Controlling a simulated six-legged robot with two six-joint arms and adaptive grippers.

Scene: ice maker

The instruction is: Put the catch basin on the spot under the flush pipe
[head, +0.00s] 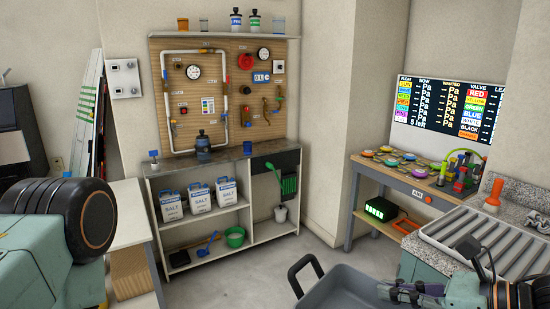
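A grey basin (345,287) with a raised black handle at its left end shows at the bottom centre, cut off by the lower edge; I take it for the catch basin. My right gripper (408,291) is dark and small at the basin's right side. It overlaps the basin's edge in the picture; whether its fingers are closed on it is unclear. My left gripper is out of view. A white pipe loop (195,50) hangs on the wooden wall panel. I cannot tell which pipe is the flush pipe, and no marked spot is clear.
A bench (395,183) with coloured discs stands right, beside a sink counter (480,243). Grey floor (255,275) is open between.

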